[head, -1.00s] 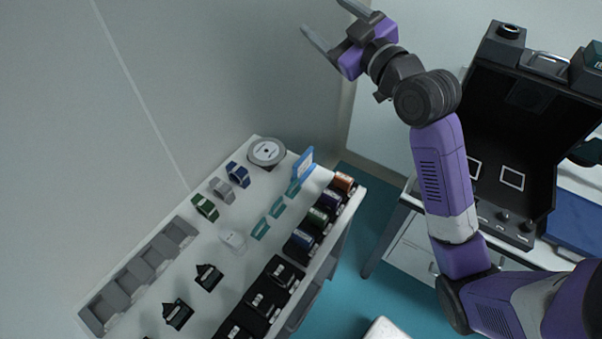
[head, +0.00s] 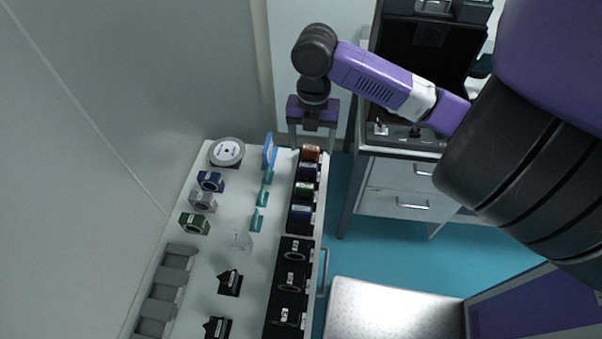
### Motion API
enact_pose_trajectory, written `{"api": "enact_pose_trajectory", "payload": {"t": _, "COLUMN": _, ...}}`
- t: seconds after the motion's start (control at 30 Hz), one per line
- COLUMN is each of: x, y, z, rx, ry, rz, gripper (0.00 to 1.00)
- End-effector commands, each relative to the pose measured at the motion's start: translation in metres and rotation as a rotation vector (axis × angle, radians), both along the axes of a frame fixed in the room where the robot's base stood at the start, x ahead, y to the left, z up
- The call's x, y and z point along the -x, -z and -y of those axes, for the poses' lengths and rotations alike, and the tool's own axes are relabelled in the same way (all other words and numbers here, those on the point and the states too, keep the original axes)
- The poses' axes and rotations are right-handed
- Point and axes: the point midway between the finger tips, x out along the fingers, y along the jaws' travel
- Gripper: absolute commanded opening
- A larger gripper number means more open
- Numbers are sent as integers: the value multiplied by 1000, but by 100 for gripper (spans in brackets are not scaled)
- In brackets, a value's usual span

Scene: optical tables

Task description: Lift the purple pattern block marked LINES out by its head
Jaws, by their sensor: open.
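The purple pattern block (head: 307,173) sits in the black rack along the table's right edge, second from the far end. An orange block (head: 310,153) stands beyond it, and a green block (head: 304,190) and a blue block (head: 301,213) stand on its near side. The lettering on the blocks is too small to read. My gripper (head: 312,147) is open and empty, fingers pointing down, at the far end of the rack. In the picture its fingers flank the orange block; its height above the rack is hard to tell.
A blue upright panel (head: 269,152) and a round grey disc (head: 227,152) stand left of the gripper. Black holders (head: 292,281) fill the near right edge. A drawer cabinet (head: 400,188) stands to the right.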

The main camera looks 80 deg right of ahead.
Motion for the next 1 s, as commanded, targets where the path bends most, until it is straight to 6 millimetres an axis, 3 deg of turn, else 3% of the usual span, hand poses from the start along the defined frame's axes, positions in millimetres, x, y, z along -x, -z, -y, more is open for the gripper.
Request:
{"api": "enact_pose_trajectory", "payload": {"t": 0.37, "x": -3, "y": 33, "z": 0, "rx": -1, "ry": -13, "rz": 4, "gripper": 71}}
{"api": "enact_pose_trajectory", "payload": {"t": 0.67, "x": -7, "y": 72, "z": 0, "rx": -1, "ry": -12, "rz": 4, "gripper": 71}}
{"api": "enact_pose_trajectory", "payload": {"t": 0.97, "x": -7, "y": 78, "z": 1, "rx": 1, "ry": -14, "rz": 5, "gripper": 71}}
{"api": "enact_pose_trajectory", "payload": {"t": 1.0, "x": -7, "y": 78, "z": 1, "rx": 1, "ry": -13, "rz": 5, "gripper": 63}}
